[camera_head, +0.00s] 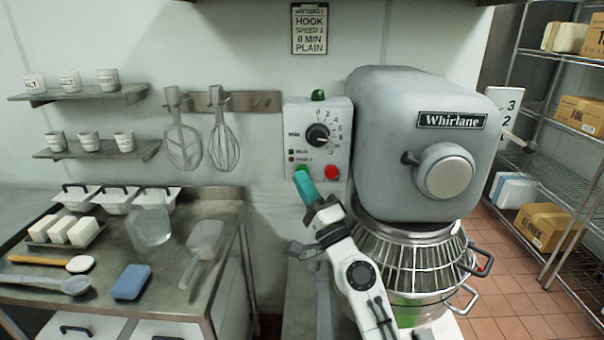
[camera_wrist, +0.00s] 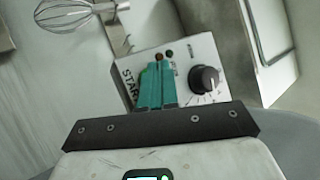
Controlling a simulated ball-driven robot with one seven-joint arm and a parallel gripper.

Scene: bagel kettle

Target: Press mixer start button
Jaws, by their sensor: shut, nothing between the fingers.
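The large grey mixer (camera_head: 420,130) stands on the right, with a pale control panel (camera_head: 298,122) on its left side. The panel has a dark dial (camera_head: 318,134), a red button (camera_head: 331,172) at lower right and a green start button (camera_head: 301,168) at lower left. My gripper (camera_head: 303,178) has its teal fingers shut and empty, with the tips at the green button, partly covering it. I cannot tell whether they touch it. In the wrist view my gripper (camera_wrist: 160,68) lies over the panel beside the START lettering (camera_wrist: 130,88), with the dial (camera_wrist: 204,79) to its right.
A wire bowl guard (camera_head: 400,255) sits under the mixer head. A whisk (camera_head: 222,143) hangs from a wall rail to the left. A steel table (camera_head: 215,215) with several tools and dishes stands at left. A wire shelf (camera_head: 555,140) with boxes is at right.

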